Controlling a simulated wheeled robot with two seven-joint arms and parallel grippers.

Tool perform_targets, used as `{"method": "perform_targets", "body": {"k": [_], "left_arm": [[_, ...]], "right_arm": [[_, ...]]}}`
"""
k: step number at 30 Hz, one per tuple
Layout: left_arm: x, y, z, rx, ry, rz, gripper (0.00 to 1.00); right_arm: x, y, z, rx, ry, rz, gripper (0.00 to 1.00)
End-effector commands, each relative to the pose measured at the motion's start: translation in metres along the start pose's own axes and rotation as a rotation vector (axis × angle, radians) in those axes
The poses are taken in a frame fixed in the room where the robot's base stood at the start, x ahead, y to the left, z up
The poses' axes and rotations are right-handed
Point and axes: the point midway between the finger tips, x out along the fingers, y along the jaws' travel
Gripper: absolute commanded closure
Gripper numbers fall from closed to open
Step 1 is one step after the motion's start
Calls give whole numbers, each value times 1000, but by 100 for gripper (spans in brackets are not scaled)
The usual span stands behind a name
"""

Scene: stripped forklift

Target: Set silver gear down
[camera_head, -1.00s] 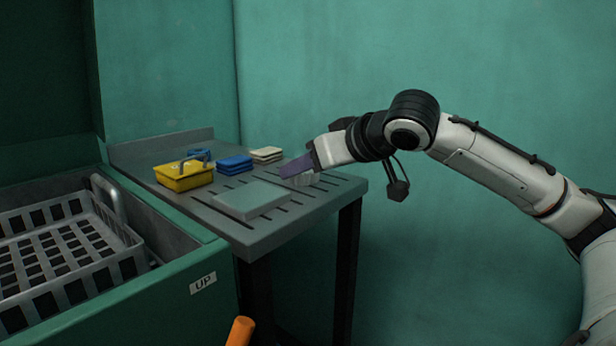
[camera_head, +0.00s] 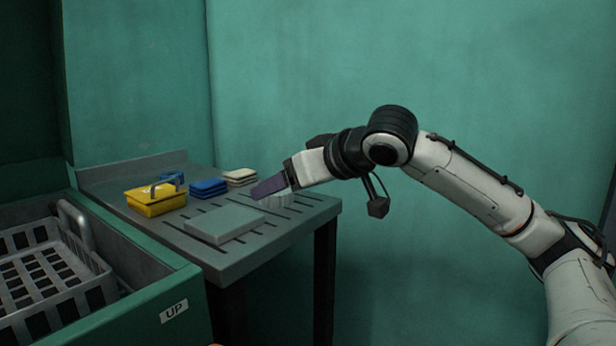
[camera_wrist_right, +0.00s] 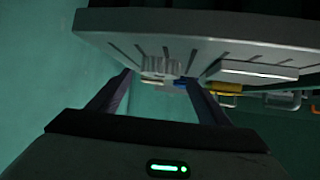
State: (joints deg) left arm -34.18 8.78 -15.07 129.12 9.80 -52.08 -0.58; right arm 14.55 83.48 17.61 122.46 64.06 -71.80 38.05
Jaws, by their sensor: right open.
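The silver gear (camera_head: 280,200) rests on the slotted grey table (camera_head: 262,241), near its right end. My right gripper (camera_head: 270,187) is just above and beside the gear in the head view, its purple fingers partly overlapping it. In the right wrist view my right gripper (camera_wrist_right: 160,80) is open, with its two fingers well apart. The gear (camera_wrist_right: 162,66) shows beyond the fingertips, in the gap between them, and nothing is held. Whether a finger touches the gear I cannot tell. My left gripper is not in view.
A flat grey-green plate (camera_head: 224,224) lies left of the gear. Behind it are a yellow basket (camera_head: 155,202), blue stacked pads (camera_head: 208,188) and cream stacked pads (camera_head: 240,177). A grey crate (camera_head: 45,268) stands in the green bin at left. A green wall backs the table.

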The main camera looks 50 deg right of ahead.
Motion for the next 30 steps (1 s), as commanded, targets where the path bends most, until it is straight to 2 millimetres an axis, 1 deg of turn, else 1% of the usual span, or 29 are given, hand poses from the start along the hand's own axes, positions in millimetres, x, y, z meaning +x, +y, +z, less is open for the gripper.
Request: {"method": "perform_targets", "body": {"k": [1,2,3,9,12,15,20,30], "left_arm": [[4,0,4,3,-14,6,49],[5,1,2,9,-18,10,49],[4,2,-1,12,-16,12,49],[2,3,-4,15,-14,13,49],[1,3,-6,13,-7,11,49],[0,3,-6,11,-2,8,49],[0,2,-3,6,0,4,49],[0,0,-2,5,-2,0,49]], "right_arm": [[-7,-1,1,3,7,-5,29],[-13,-1,1,3,8,-5,29],[-23,-1,0,3,8,-5,29],[-68,0,-1,1,6,-2,29],[-85,0,-1,-1,6,0,29],[-97,0,-1,-1,3,0,29],[-105,0,1,0,1,0,29],[-105,1,1,0,0,0,29]]}}
